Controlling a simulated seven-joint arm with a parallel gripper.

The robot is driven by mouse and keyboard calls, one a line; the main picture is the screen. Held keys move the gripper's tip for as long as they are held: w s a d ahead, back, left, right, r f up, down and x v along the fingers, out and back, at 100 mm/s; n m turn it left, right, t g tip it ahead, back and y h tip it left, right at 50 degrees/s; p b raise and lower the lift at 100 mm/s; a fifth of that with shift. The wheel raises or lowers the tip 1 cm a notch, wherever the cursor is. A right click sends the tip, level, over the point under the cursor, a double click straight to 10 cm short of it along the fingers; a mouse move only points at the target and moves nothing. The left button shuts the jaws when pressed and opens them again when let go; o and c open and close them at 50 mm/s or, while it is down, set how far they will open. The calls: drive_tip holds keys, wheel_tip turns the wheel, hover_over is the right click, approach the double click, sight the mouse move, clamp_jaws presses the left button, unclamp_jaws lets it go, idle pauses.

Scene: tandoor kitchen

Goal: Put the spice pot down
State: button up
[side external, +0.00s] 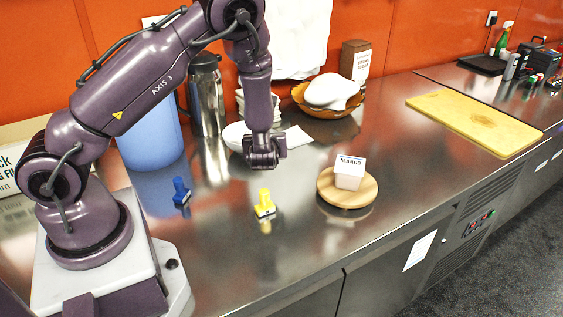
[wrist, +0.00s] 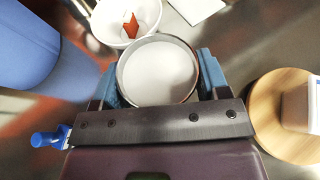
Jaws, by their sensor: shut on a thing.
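The spice pot (wrist: 158,72) is a round, steel-rimmed pot with a pale inside, seen from above in the wrist view. My gripper (wrist: 160,88) is shut on it, with one blue finger against each side. In the side view my gripper (side external: 265,158) points down over the steel counter, left of the round wooden board. The pot cannot be made out there, hidden by my gripper. I cannot tell whether the pot touches the counter.
A white bowl (wrist: 125,20) with a red piece sits just beyond the pot. A round wooden board (side external: 347,190) carries a mango tub (side external: 350,172). A yellow stamp (side external: 264,205) and a blue stamp (side external: 181,192) stand in front. A blue container (side external: 150,140) is left. The counter's front right is bare.

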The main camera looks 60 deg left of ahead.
hover_over(282, 171)
wheel_tip(282, 171, down, 6)
drive_tip(key=shift+d+f, duration=0.1)
drive_tip(key=shift+f, duration=1.85)
drive_tip(key=shift+f, duration=0.15)
drive_tip(key=o, duration=0.9)
drive_tip(key=shift+o, duration=0.2)
